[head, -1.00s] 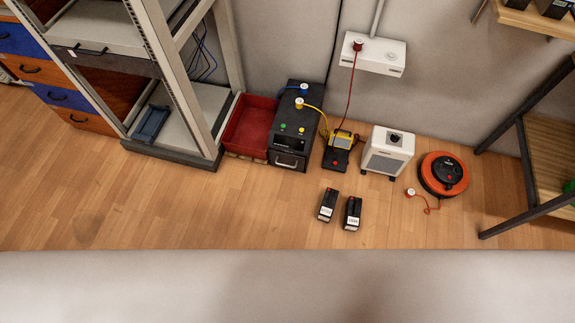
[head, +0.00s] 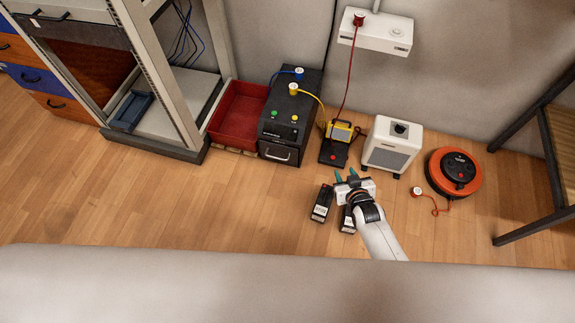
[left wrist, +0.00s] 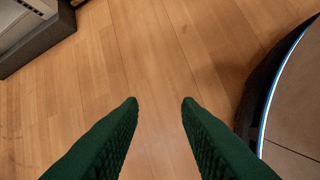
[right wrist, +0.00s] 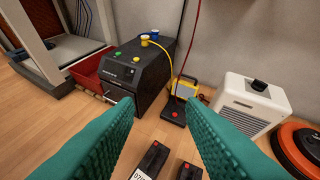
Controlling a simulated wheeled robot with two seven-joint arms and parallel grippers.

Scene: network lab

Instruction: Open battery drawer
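The black battery unit (head: 287,128) stands on the floor by the wall, with green and yellow buttons and blue and yellow plugs on top. Its drawer front with a silver handle (head: 275,154) faces me and looks shut. It also shows in the right wrist view (right wrist: 140,75), above the left finger. My right gripper (head: 346,176) is open and empty, in front of the unit and to its right, above two black batteries (head: 322,203). My left gripper (left wrist: 160,102) is open and empty over bare floor; it is not in the head view.
A red bin (head: 238,115) stands left of the unit beside a rack. A yellow device (head: 340,131), a white heater (head: 391,146) and an orange cable reel (head: 454,174) stand to the right. A red cable hangs from the wall box (head: 376,32). Floor in front of the drawer is clear.

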